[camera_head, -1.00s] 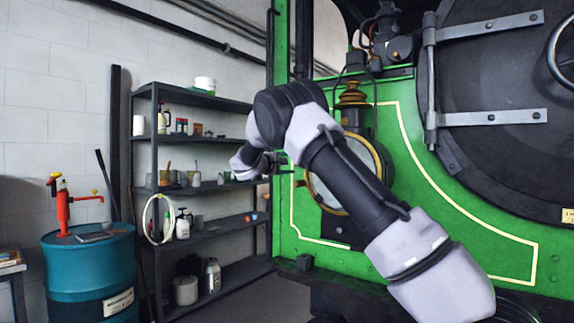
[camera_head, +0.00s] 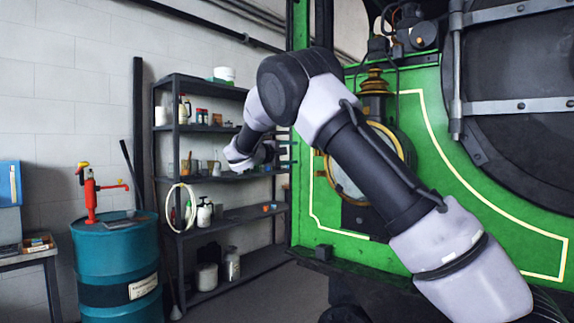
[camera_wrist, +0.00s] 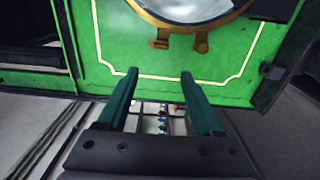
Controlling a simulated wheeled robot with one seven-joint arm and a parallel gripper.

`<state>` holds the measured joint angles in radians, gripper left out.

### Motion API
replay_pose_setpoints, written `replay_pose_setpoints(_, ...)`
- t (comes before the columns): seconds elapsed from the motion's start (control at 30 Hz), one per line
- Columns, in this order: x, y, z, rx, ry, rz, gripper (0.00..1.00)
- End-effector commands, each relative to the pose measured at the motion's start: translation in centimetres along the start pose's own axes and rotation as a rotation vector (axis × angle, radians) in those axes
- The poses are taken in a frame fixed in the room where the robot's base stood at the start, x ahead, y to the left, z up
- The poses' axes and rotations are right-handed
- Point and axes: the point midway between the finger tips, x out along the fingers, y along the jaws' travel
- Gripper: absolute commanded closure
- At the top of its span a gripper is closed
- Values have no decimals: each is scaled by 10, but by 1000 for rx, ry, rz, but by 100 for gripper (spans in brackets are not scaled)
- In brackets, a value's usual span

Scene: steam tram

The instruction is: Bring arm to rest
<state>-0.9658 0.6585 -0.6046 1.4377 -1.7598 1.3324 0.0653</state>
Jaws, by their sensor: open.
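My gripper (camera_wrist: 160,75) is open in the wrist view, with nothing between its two dark green fingers. Beyond the fingertips is the green tram front (camera_wrist: 112,50) with a pale yellow line and the lower part of a round brass-rimmed lamp (camera_wrist: 200,14). In the head view my arm reaches up from the lower right, bends at an elbow and comes down to the left. My gripper (camera_head: 287,156) shows there only as small dark fingers, pointing right toward the tram's green edge, in front of the shelf. I cannot tell the exact gap to the tram.
A dark shelf unit (camera_head: 228,218) with bottles, jars and cups stands behind my gripper. A blue drum (camera_head: 116,255) with a red hand pump (camera_head: 91,195) is at left, beside a small table (camera_head: 28,257). The lamp (camera_head: 362,170) is close behind my forearm.

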Motion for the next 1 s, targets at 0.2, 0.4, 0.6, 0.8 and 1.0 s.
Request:
replay_pose_setpoints(0.2, 12, -1, 18, 22, -27, -51, 32)
replay_pose_setpoints(0.4, 54, -21, 121, 163, -159, -350, 32)
replay_pose_setpoints(0.6, 48, -45, 230, 385, -272, -698, 32)
replay_pose_setpoints(0.8, 0, -55, 312, 635, -332, -977, 32)
replay_pose_setpoints(1.0, -70, -58, 372, 901, -351, -1185, 32)
